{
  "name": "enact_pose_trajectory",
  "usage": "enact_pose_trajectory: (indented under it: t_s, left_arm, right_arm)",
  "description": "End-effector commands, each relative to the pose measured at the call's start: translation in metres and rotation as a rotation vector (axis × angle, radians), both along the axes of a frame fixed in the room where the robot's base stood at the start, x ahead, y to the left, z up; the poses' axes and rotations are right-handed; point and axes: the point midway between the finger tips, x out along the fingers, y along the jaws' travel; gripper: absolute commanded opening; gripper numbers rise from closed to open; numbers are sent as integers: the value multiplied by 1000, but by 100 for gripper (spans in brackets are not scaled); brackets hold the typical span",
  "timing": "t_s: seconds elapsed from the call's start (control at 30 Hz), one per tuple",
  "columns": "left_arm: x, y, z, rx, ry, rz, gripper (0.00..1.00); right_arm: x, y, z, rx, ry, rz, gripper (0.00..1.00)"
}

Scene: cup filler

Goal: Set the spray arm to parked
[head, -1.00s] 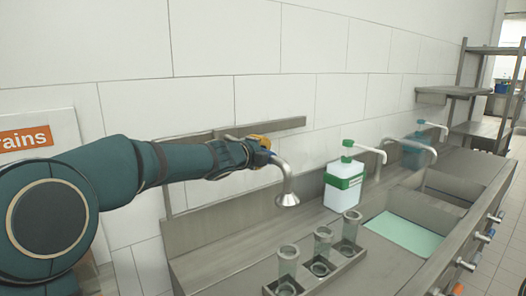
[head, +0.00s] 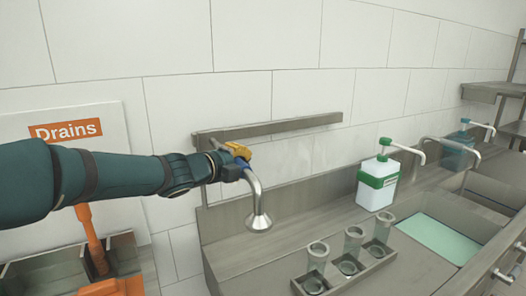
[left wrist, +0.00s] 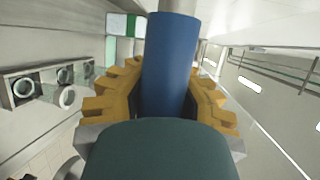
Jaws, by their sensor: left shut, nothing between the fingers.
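The spray arm is a curved metal pipe (head: 253,184) with a flared spray head (head: 259,221) pointing down. It hangs over the counter near its left end, left of the cups. A blue sleeve is on the pipe; in the left wrist view the sleeve (left wrist: 170,65) runs down the middle. My left gripper (head: 237,151), with yellow fingertips, is at the sleeve in the head view. My right gripper is out of view.
Clear cups (head: 353,240) stand in a metal rack (head: 375,268) on the counter. A white and green pump bottle (head: 377,186) stands behind them. A sink lies at right. A rail (head: 290,126) runs along the wall. A Drains sign (head: 66,130) and orange part (head: 90,235) are at left.

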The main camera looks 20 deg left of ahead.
Motion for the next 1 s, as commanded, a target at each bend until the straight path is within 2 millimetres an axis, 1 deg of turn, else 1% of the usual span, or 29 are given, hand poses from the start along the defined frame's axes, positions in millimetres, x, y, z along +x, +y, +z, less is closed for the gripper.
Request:
enact_pose_trajectory:
  t_s: [0.03, 0.2, 0.53, 0.57, 0.6, 0.67, 0.7, 0.73, 1.0]
  left_arm:
    - [-5, 4, 7, -4, -10, 0, 0]
    - [-13, 11, 5, -1, -10, 1, 0]
    - [-14, 15, 2, -1, -5, 10, 0]
    - [-14, 15, 2, -1, -5, 10, 10]
    - [-14, 15, 2, -1, -5, 11, 24]
    - [-14, 15, 2, -1, -5, 10, 45]
    - [-14, 15, 2, -2, -4, 9, 60]
    - [-14, 14, 2, -1, -3, 8, 64]
    - [-13, 11, 1, -1, -3, 3, 64]
  right_arm:
    - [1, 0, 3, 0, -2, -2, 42]
    - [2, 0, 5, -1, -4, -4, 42]
    - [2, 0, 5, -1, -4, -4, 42]
    - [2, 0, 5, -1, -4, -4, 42]
    - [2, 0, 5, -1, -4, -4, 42]
    - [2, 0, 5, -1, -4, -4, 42]
    - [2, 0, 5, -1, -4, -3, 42]
    - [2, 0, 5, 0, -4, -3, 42]
    - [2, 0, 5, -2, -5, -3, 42]
